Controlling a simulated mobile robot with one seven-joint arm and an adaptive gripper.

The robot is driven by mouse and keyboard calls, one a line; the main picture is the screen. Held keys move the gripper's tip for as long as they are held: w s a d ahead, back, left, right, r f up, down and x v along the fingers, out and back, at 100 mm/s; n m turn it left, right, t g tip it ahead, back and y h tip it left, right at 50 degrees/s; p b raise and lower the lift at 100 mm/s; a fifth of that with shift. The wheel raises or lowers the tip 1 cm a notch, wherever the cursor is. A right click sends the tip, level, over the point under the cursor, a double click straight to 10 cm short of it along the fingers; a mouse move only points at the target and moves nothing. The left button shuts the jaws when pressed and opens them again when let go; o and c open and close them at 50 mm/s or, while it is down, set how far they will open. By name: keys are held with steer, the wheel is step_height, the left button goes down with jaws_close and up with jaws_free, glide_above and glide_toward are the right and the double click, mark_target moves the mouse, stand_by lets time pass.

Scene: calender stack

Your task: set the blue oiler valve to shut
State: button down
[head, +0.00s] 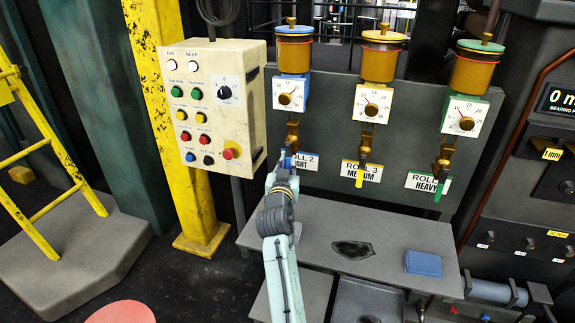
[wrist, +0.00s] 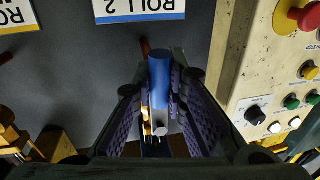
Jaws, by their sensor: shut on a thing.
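The blue oiler valve's handle (wrist: 160,78) stands between my two fingers in the wrist view, with its blue end toward the ROLL 2 label. My gripper (head: 284,162) is shut on this handle, below the left oiler (head: 293,50) in the head view. The brass valve body (head: 293,132) shows just above my gripper. My fingers hide much of the blue handle in the head view, so its exact angle is hard to tell there. The yellow handle (head: 360,176) and green handle (head: 439,188) of the other two oilers hang downward.
A cream control box (head: 213,105) with several buttons and a knob stands close left of my gripper. The ROLL 2 label (head: 305,162) is right beside it. A grey shelf (head: 320,222) lies below, with a dark patch (head: 352,249) and a blue block (head: 423,263).

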steer(key=shift+a+f+b, duration=0.1)
steer(key=shift+a+b, duration=0.05)
steer(key=shift+b, duration=0.25)
steer(key=w+a+r+m+t+h+b, duration=0.1)
steer(key=a+r+m+h+b, duration=0.3)
steer(key=m+b, duration=1.6)
steer(key=shift+w+a+r+b, duration=0.5)
steer(key=shift+r+b, duration=0.45)
steer(key=shift+b, duration=0.85)
steer(key=shift+s+r+m, duration=0.1)
steer(key=shift+m, duration=0.2)
steer(key=c, duration=1.6)
jaws_free()
steer(key=shift+a, duration=0.1)
